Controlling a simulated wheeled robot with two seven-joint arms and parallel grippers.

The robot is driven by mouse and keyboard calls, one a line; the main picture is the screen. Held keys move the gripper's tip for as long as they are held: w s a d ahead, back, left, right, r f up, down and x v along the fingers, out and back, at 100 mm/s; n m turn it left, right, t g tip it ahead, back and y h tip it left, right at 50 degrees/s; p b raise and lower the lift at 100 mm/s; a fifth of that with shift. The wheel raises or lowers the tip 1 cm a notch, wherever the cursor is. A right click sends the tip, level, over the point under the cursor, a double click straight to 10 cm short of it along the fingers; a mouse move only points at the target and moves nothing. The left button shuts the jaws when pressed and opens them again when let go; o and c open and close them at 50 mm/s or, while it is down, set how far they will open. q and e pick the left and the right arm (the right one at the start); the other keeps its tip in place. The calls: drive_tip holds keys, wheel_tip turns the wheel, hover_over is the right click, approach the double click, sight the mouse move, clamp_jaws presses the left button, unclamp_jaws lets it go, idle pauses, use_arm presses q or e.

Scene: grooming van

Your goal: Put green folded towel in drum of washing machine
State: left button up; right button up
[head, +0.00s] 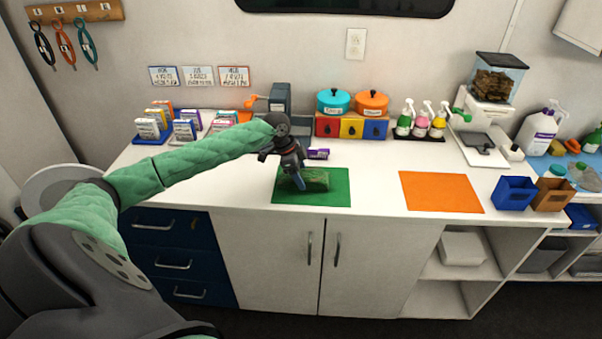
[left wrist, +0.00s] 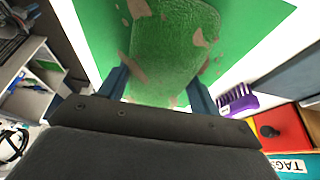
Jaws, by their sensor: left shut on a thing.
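The green folded towel (head: 315,181), with brownish patches, lies on the green mat (head: 335,198) on the white counter. In the left wrist view the towel (left wrist: 175,45) fills the space between my fingers, over the green mat (left wrist: 95,30). My left gripper (head: 298,184) points down at the towel and is shut on it; the fingers (left wrist: 158,88) sit on either side of it. Whether the towel is lifted off the mat I cannot tell. My right gripper is not in view. No washing machine or drum is seen.
A purple brush (head: 318,154) lies just behind the mat. An orange mat (head: 440,192) and blue bin (head: 513,193) are to the right. Colored drawers (head: 351,127), pump bottles (head: 421,125) and a scale (head: 481,148) line the back. Bare counter lies between the mats.

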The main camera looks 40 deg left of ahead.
use_arm(q)
drive_tip(key=o, duration=1)
drive_tip(key=shift+f, duration=0.1)
